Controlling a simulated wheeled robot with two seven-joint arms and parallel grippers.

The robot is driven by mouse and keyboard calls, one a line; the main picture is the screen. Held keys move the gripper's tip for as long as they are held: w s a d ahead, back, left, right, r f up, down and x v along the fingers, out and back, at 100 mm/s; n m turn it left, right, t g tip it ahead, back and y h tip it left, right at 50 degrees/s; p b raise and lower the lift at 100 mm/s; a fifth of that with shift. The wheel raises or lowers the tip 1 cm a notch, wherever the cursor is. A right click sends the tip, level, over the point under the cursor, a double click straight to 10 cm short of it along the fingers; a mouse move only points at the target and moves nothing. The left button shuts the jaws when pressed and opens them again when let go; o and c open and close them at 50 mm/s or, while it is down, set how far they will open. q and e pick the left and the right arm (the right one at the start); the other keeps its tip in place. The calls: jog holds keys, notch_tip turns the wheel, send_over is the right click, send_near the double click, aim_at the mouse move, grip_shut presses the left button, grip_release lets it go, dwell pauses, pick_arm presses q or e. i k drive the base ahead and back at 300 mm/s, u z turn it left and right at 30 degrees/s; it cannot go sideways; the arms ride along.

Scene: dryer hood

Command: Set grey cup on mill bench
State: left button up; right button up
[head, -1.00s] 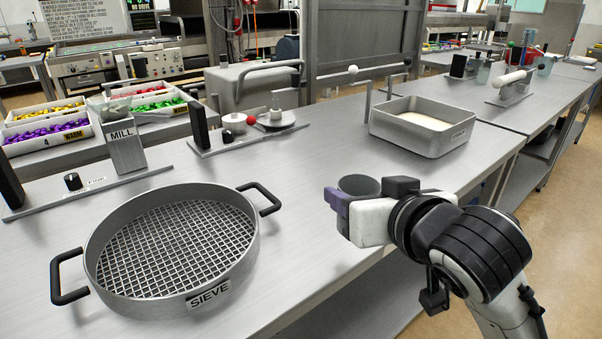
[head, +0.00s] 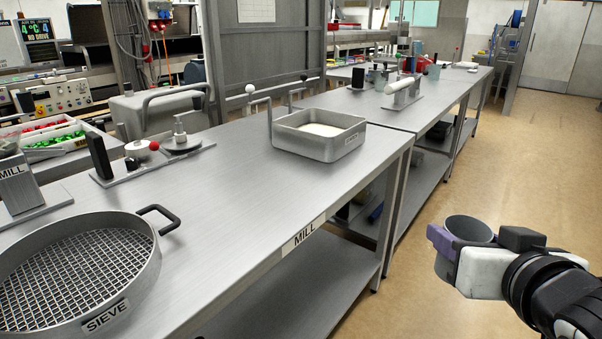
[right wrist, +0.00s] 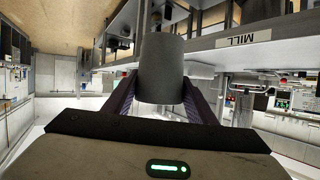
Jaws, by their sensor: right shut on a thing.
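The grey cup (head: 470,229) is held by my right gripper (head: 449,246), which is shut on it with purple-padded fingers. In the head view the cup is upright with its open rim up, out over the floor to the right of the bench. The cup (right wrist: 162,68) also shows between the fingers in the right wrist view. The mill bench (head: 235,190) is the long grey metal table with a MILL label on its front edge. The cup is apart from it. My left gripper is not in view.
On the bench stand a large sieve (head: 75,262) at the near left, the mill (head: 18,185) at the left edge, a small scale-like device (head: 180,143), and a square pan (head: 318,145) of pale powder. The bench's middle and front strip are clear. Open floor (head: 430,190) lies to the right.

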aim_at(277, 194)
jog(key=z, duration=1.25)
jog(key=i, duration=2.05)
jog(key=u, duration=3.65)
